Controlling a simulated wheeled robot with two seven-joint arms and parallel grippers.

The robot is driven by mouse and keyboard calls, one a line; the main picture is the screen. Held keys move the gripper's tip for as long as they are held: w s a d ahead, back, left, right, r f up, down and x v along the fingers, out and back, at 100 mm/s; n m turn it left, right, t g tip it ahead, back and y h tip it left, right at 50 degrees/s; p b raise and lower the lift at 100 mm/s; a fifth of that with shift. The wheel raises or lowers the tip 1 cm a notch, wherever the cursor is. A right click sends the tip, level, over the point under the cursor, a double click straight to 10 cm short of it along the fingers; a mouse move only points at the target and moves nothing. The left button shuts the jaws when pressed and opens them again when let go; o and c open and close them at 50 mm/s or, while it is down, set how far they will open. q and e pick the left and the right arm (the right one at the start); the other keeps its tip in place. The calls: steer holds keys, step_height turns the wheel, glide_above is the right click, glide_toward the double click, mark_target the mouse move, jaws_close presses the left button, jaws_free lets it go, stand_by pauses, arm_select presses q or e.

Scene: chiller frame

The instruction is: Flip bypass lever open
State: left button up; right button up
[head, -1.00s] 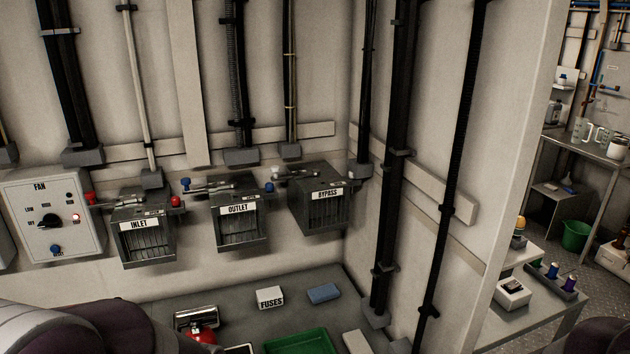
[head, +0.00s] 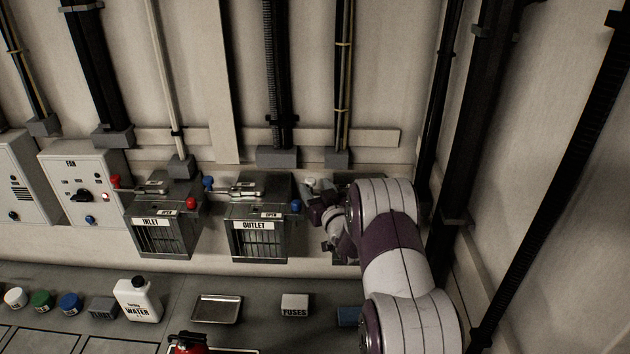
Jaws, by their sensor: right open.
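The bypass box is almost wholly hidden behind my right arm in the head view. A pale lever knob (head: 311,183) shows just above and left of my right gripper (head: 322,222). The gripper is open, at the left side of the bypass box's place, close to the lever; I cannot tell whether it touches it. The outlet box (head: 258,240) with its blue-knobbed lever (head: 243,191) stands just left of the gripper. The inlet box (head: 163,236) with its red-knobbed lever (head: 142,185) is further left. My left gripper is not in view.
The fan panel (head: 82,190) is on the wall at left. Black pipes (head: 470,120) run down the right wall.

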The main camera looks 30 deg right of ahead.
steer(key=shift+w+a+r, duration=0.4)
steer(key=shift+a, duration=0.2)
steer(key=shift+w+d+f, duration=0.45)
steer(key=shift+w+d, duration=0.1)
steer(key=shift+d+f, duration=0.1)
steer(key=shift+d, duration=0.1)
steer(key=shift+s+a+r, duration=0.25)
steer(key=shift+a+r, duration=0.1)
jaws_close()
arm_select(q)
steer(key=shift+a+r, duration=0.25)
arm_select(e)
steer(key=shift+d+f, duration=0.1)
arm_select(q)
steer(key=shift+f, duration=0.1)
